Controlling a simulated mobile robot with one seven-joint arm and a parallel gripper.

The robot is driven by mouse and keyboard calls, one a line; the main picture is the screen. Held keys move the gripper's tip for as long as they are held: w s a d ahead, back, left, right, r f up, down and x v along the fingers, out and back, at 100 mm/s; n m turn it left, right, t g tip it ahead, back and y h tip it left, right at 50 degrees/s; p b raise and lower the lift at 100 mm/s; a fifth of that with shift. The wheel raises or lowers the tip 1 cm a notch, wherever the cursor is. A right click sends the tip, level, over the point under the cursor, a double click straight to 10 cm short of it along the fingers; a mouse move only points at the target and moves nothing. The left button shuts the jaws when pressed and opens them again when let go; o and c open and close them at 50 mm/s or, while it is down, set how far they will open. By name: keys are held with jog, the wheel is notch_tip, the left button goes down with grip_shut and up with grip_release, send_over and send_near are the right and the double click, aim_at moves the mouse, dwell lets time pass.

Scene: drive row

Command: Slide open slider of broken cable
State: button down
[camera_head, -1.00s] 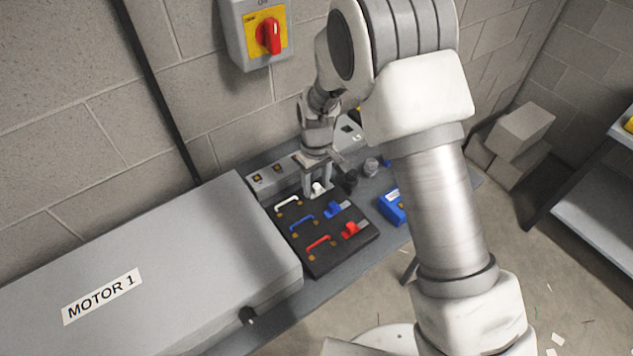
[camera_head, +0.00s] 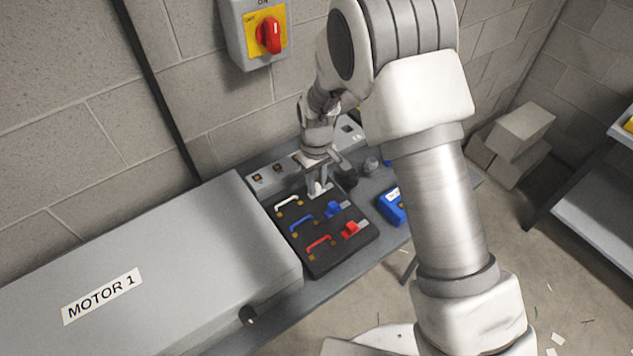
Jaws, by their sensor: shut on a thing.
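A black board (camera_head: 310,260) lies on the bench with three short cables on its left half: a white cable (camera_head: 287,204), a blue cable (camera_head: 302,222) and a red cable (camera_head: 319,242). I cannot tell from here which cable is broken. To the right of each cable sits a slider of matching colour: the white slider (camera_head: 318,191), the blue slider (camera_head: 333,209) and the red slider (camera_head: 350,228). My gripper (camera_head: 317,187) points down at the far end of the board and is shut on the white slider, whose upper part its fingers hide.
A large grey box marked MOTOR 1 (camera_head: 150,270) stands left of the board. A blue device (camera_head: 391,207) lies to its right. A grey panel (camera_head: 268,177) runs behind the board. A red rotary switch (camera_head: 268,35) is on the wall.

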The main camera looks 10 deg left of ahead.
jog(key=shift+w, duration=0.1)
dwell(0.8)
jog(key=shift+w+d+b, duration=0.45)
jog(key=shift+w+d, duration=0.15)
jog(key=shift+w+d+r, duration=0.1)
jog(key=shift+w+d, duration=0.1)
jog(key=shift+w, duration=0.05)
jog(key=c, duration=0.7)
grip_release()
jog(key=shift+d, duration=0.1)
notch_tip(320, 180, up, 17)
jog(key=shift+r, duration=0.2)
